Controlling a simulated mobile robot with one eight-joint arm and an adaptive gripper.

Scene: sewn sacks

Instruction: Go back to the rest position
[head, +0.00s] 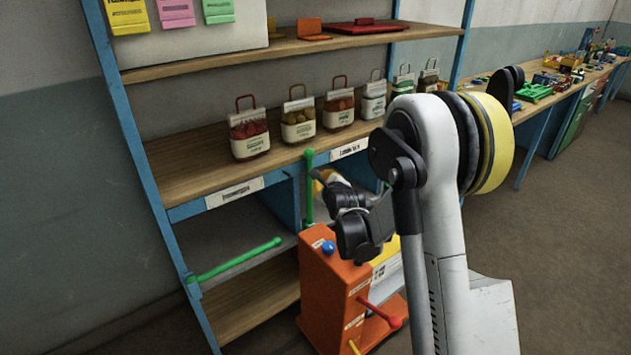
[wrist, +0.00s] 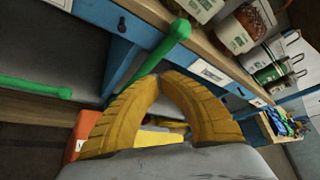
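My gripper (wrist: 160,78) has two yellow fingers whose tips meet in the wrist view; nothing shows clamped between them. In the head view my gripper (head: 322,178) is partly hidden behind my dark wrist joints, just below the shelf's front edge. A green upright bar (head: 309,186) with a rounded top stands close beside it. The green bar (wrist: 176,38) also shows just beyond the fingertips, its lower part hidden behind the fingers. I cannot tell whether the fingers touch it.
Several labelled sacks (head: 249,134) stand on the middle shelf (head: 190,170). A second green bar (head: 238,259) sticks out low at the left. An orange stand (head: 328,295) with coloured knobs is below my wrist. Open floor lies right.

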